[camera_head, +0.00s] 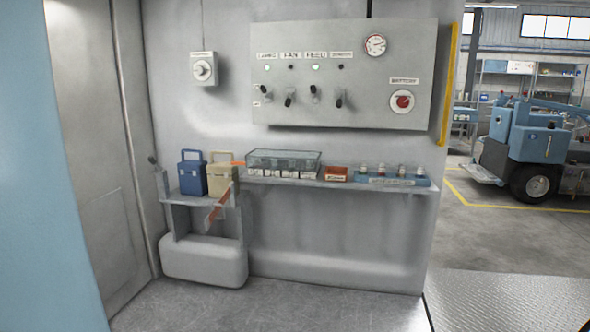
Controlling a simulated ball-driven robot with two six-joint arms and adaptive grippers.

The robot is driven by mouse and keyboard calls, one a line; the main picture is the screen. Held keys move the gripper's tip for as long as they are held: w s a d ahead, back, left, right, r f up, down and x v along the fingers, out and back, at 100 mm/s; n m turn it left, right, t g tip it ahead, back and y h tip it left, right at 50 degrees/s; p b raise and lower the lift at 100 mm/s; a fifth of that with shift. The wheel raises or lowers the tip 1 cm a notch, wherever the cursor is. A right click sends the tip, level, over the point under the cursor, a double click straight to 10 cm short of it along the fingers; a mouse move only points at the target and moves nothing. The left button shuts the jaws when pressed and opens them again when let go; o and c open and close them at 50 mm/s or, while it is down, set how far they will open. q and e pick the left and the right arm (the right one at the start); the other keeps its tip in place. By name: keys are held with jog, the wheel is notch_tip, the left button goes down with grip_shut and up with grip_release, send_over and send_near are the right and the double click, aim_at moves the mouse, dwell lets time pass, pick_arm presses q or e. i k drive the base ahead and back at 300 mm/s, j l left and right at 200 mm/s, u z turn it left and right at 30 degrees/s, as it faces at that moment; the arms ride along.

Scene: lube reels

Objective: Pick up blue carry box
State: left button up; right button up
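The blue carry box (191,178) stands upright at the left end of a grey shelf on the wall, with its handle up. A beige carry box (221,180) with a similar handle stands close on its right. Neither of my grippers shows in the head view, and nothing is touching the blue box from my side.
The shelf (345,184) also holds a clear-lidded case (284,161), a small orange-red box (336,173) and a blue tray (395,180) with several small items. A control panel (346,75) hangs above. A rounded white block (204,262) sits below. The floor (290,306) in front is clear.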

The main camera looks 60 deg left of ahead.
aim_at(193, 181)
jog(key=u, duration=3.1)
jog(key=i+u, duration=0.15)
jog(key=u, duration=0.35)
jog(key=i+u, duration=0.1)
jog(key=u, duration=0.8)
jog(key=i+l+u, duration=0.1)
jog(key=u, duration=0.35)
jog(key=l+u, duration=0.1)
jog(key=u, duration=0.4)
jog(key=l+u, duration=0.15)
jog(key=u, duration=0.3)
jog(key=i+l+u, duration=0.1)
jog(key=l, duration=1.75)
jog(key=l+z, duration=0.15)
jog(key=l, duration=0.85)
jog(key=i+l+z, duration=0.15)
jog(key=l, duration=0.8)
jog(key=l+z, duration=0.4)
jog(key=l, duration=0.15)
jog(key=i+l+z, duration=0.1)
jog(key=l+z, duration=0.35)
